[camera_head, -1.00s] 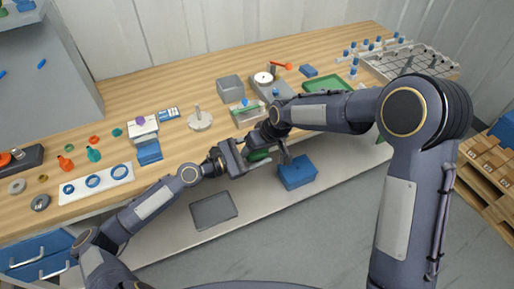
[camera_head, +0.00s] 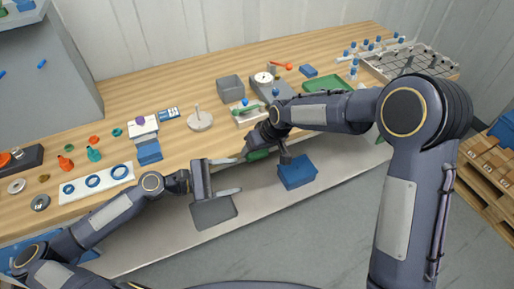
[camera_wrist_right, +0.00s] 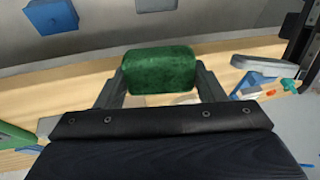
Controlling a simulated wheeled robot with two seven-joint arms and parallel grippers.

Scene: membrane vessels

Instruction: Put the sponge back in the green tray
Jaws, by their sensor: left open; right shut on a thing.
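The green sponge (camera_head: 258,155) is held in my right gripper (camera_head: 266,153), near the front edge of the bench. In the right wrist view the sponge (camera_wrist_right: 160,68) sits between the two fingers, which press on its sides. My left gripper (camera_head: 238,175) is open and empty, to the left of the sponge and apart from it, above a dark grey tray. The green tray (camera_head: 328,83) lies toward the back right of the bench, beyond my right arm, which partly hides its front side. Its visible floor looks bare.
A blue box (camera_head: 297,172) stands below and right of the sponge. The dark grey tray (camera_head: 214,212) lies below my left gripper. A scale (camera_head: 264,79), a grey block (camera_head: 230,88) and a wire rack (camera_head: 410,62) stand on the bench. Bare wood shows along the back.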

